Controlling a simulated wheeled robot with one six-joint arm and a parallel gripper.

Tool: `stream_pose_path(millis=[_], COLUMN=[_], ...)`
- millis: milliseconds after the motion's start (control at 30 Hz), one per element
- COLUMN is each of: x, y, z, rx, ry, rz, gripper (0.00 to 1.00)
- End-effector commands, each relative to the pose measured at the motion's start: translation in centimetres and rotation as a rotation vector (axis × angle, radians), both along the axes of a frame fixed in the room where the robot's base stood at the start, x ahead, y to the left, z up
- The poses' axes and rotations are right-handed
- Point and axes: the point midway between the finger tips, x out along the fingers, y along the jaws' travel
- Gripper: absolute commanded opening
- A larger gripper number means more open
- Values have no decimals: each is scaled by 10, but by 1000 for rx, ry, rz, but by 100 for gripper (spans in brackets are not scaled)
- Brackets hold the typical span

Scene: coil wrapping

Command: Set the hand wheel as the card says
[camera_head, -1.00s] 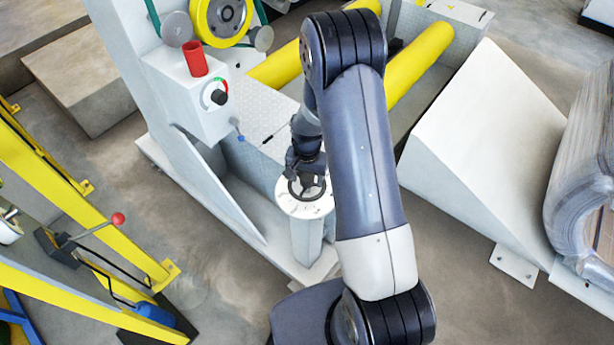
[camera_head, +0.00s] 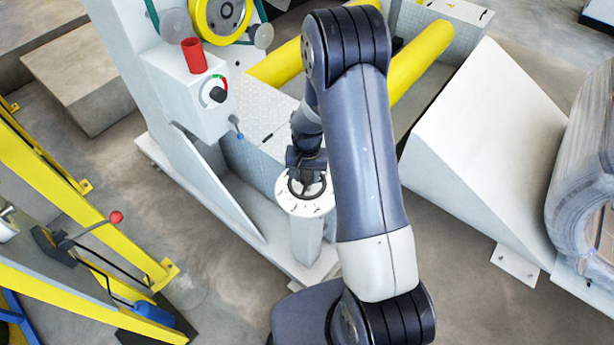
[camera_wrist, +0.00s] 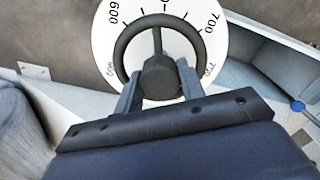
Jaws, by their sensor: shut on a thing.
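The black hand wheel (camera_wrist: 119,47) sits on a round white dial (camera_wrist: 215,40) with black numbers. In the wrist view "600" shows at the left and "700" at the right, with smaller marks lower down. A dark spoke runs up from the hub to the rim. My gripper (camera_wrist: 157,84) is shut on the dark knob of the wheel, one finger on each side. In the head view the dial (camera_head: 325,207) tops a white post, and my gripper (camera_head: 306,172) is over it, partly hiding the wheel. The card is not seen in these frames.
A white machine housing (camera_head: 190,95) with a red cylinder (camera_head: 194,55) and a small black-knobbed gauge (camera_head: 214,94) stands left of my arm. Yellow rollers (camera_head: 420,55) lie behind. A yellow frame with a red-knobbed lever (camera_head: 116,217) is at left.

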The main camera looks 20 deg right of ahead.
Motion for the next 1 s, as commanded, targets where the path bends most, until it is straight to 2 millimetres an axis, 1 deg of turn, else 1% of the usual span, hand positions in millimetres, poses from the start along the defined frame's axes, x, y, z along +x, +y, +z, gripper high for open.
stream_pose_path(millis=[33,200,333,467,767,800,1000], x=[1,0,0,0,0,0,0], y=[0,0,0,0,0,0,0], z=[-4,-3,-1,0,0,0,0], rx=[0,-1,0,0,0,0,0], ry=[-2,-2,-2,-1,-1,-1,-1], rz=[48,211,296,335,338,337,337], gripper=[15,15,15,15,15,41,57])
